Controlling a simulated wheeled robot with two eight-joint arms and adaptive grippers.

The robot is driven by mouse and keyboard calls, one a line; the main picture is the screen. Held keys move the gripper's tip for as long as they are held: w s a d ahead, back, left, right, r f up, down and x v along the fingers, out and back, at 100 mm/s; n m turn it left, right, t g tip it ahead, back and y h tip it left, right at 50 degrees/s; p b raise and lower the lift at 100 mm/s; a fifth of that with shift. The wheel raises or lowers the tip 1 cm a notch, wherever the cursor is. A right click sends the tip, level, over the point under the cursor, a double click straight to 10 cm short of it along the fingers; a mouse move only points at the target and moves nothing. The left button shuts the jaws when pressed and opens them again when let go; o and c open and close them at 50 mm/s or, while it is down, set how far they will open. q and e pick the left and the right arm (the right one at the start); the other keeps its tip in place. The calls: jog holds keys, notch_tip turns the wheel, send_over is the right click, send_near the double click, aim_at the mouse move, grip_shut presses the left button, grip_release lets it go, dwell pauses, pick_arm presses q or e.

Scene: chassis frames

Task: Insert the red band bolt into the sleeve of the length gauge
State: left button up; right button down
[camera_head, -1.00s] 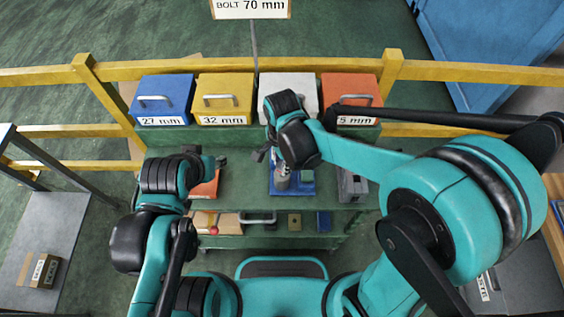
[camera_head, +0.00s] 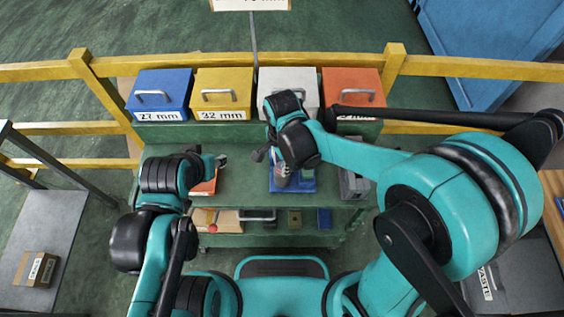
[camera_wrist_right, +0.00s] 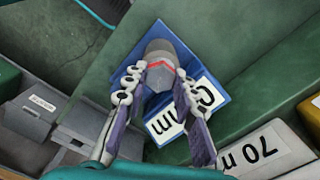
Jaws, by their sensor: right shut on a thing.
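My right gripper (camera_wrist_right: 160,80) is shut on a grey bolt with a red band (camera_wrist_right: 160,58) in the right wrist view. The bolt stands over a blue block with a white "mm" label (camera_wrist_right: 214,92), which appears to be the length gauge. The blue gauge (camera_head: 303,185) also shows on the green bench in the head view, with my right gripper (camera_head: 280,172) just above it. The sleeve is hidden, so I cannot tell how far the bolt is in it. My left gripper (camera_head: 220,161) is near an orange item at left; its fingers are too small to read.
Blue (camera_head: 160,92), yellow (camera_head: 222,92), white (camera_head: 290,88) and orange bins (camera_head: 352,88) stand along the back of the bench. A grey box (camera_head: 352,184) sits right of the gauge. A yellow rail (camera_head: 470,71) runs behind. Small items lie on the lower shelf.

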jog(key=shift+f, duration=0.25)
jog(key=c, duration=1.1)
grip_release()
jog(key=shift+c, duration=0.2)
jog(key=shift+r, duration=0.1)
notch_tip(320, 180, up, 12)
jog(key=s+d+f+n+t+b, duration=0.1)
jog(key=s+d+n+t, duration=0.1)
jog(key=d+n, duration=0.4)
jog(key=s+d+f+n+t+b, duration=0.2)
jog(key=d+n+t, duration=0.3)
jog(key=d, duration=0.6)
jog(key=shift+s+d+f+n, duration=0.3)
jog(key=shift+s+d+n, duration=0.1)
jog(key=shift+s+n, duration=0.15)
